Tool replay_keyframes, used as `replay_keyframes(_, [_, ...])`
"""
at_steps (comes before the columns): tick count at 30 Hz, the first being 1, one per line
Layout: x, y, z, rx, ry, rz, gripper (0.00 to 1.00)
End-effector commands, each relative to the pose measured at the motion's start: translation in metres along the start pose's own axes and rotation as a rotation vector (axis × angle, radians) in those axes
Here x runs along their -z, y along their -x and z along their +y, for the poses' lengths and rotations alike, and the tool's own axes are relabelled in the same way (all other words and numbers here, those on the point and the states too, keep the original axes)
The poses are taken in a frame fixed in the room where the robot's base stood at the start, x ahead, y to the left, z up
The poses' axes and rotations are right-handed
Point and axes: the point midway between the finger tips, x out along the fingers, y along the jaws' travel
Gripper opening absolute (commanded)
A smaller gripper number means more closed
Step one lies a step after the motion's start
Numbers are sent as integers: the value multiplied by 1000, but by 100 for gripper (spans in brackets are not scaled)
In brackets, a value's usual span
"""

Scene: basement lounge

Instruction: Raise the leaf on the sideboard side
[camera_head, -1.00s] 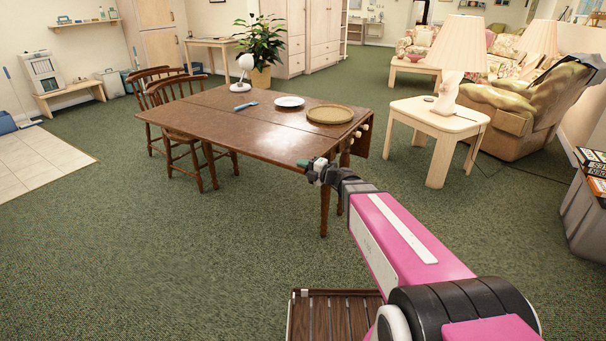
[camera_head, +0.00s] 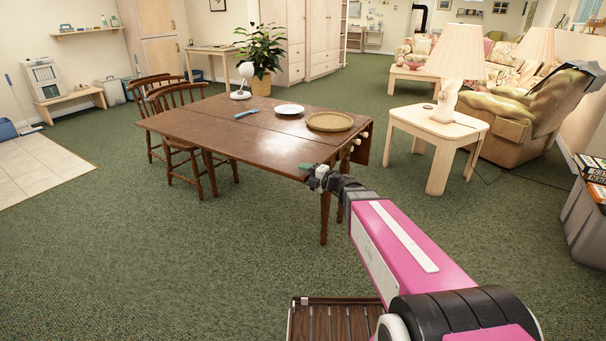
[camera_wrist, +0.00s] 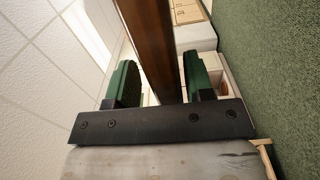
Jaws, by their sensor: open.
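The brown drop-leaf table (camera_head: 215,138) stands in the middle of the head view. Its near leaf is level with the top. At its right side a dark panel (camera_head: 368,147), which looks like a hanging leaf, drops down beside light wooden knobs (camera_head: 364,134). My gripper (camera_head: 312,170) is at the table's near right corner. In the wrist view my gripper (camera_wrist: 156,85) is open, with a green finger on each side of a brown board edge (camera_wrist: 148,40). The board lies between the fingers with visible gaps; contact is not clear. I cannot make out a sideboard for certain.
On the table are a woven tray (camera_head: 329,122), a white plate (camera_head: 289,109), a blue item (camera_head: 246,113) and a white lamp (camera_head: 243,80). Wooden chairs (camera_head: 180,140) stand at the left. A side table (camera_head: 437,122) stands right.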

Motion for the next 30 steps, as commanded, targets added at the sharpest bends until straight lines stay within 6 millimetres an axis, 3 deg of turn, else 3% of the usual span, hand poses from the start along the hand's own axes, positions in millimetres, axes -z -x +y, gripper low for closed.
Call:
replay_keyframes(15, [0, 86, 1, -1, -1, -3, 48])
replay_keyframes(21, [0, 100, 1, -1, -1, -1, 48])
replay_keyframes(30, [0, 103, 1, -1, -1, -1, 48])
